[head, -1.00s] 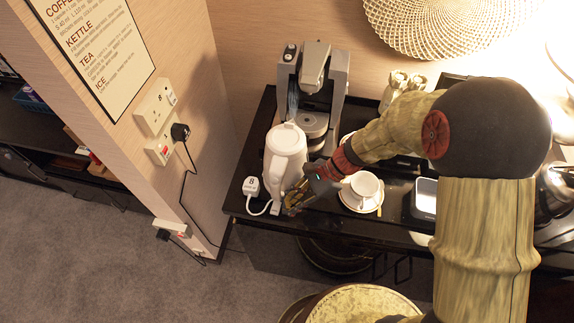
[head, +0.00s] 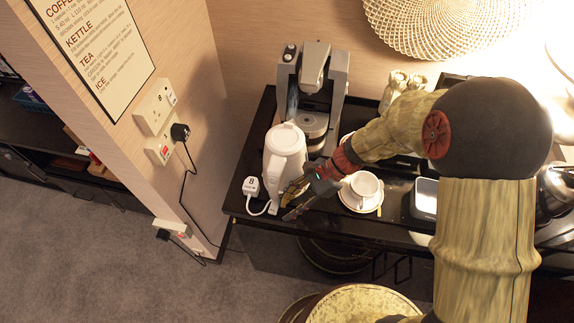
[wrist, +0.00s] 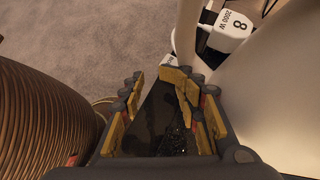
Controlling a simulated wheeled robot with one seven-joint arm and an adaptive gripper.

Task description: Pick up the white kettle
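The white kettle (head: 285,152) stands upright on the black counter, in front of the coffee machine. Its body fills the right side of the wrist view (wrist: 275,90), with the pale handle strip (wrist: 186,32) at top centre. My gripper (head: 291,202) is low at the kettle's right front side, close to the handle. In the wrist view my gripper (wrist: 158,78) has its fingers apart, with only dark counter visible between them. The right finger overlaps the lower handle in view; I cannot tell whether it touches.
A cup (head: 364,184) on a saucer (head: 351,203) stands right of my gripper. The coffee machine (head: 338,84) is behind. A wooden wall panel (head: 150,60) rises to the left.

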